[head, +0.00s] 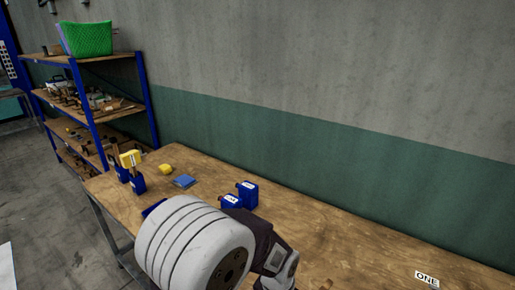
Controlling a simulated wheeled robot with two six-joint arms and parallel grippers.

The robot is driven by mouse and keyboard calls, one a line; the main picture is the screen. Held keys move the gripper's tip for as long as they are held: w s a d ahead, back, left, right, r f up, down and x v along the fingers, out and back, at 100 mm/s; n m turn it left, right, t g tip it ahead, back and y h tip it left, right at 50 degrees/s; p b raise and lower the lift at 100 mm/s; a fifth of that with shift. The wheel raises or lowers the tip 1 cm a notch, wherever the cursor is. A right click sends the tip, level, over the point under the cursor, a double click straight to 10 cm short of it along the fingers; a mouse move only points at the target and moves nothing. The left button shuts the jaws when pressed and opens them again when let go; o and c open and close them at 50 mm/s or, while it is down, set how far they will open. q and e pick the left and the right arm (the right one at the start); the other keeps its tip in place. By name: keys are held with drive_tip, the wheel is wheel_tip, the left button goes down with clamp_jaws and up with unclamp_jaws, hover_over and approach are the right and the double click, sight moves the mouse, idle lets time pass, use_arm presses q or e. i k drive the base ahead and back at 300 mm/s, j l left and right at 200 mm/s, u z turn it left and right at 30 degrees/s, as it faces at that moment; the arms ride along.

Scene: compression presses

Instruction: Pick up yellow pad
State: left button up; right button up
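A small yellow pad (165,169) lies on the wooden table near its far left end. A blue pad (185,181) lies just to the right of it, a little closer to me. Another yellow block (130,159) sits higher up, at upright blue holders (138,184) near the left end of the table. I cannot tell whether it is fixed to them. One of my arms, with a white rounded link, crosses the bottom middle. I see no gripper fingertips in the head view, and nothing touches the yellow pad.
Two blue containers (247,194) stand on the table (330,232) behind my arm. A blue item (153,208) is partly hidden by my arm. A label "ONE" (427,279) lies at the right. A blue-posted shelf (78,108) with a green basket (87,39) stands at the left.

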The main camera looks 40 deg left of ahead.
sight(165, 168)
drive_tip(key=k+j+u, duration=0.25)
drive_tip(key=u, duration=0.25)
drive_tip(key=k+j+u, duration=0.2)
drive_tip(key=j+u, duration=0.3)
drive_tip(key=k+j+u, duration=0.1)
drive_tip(key=j+u, duration=0.25)
drive_tip(key=u, duration=0.15)
drive_tip(key=i+j+z, duration=0.5)
drive_tip(key=j, duration=0.3)
drive_tip(key=i+j+z, duration=0.2)
drive_tip(key=j+z, duration=0.25)
drive_tip(key=j, duration=0.4)
drive_tip(key=i+j+z, duration=0.1)
drive_tip(key=j+z, duration=0.4)
drive_tip(key=j, duration=0.45)
drive_tip(key=k+j+z, duration=0.1)
drive_tip(key=j+z, duration=0.35)
drive_tip(key=j, duration=0.5)
drive_tip(key=k+j+z, duration=0.2)
drive_tip(key=j+z, duration=0.3)
drive_tip(key=j, duration=0.5)
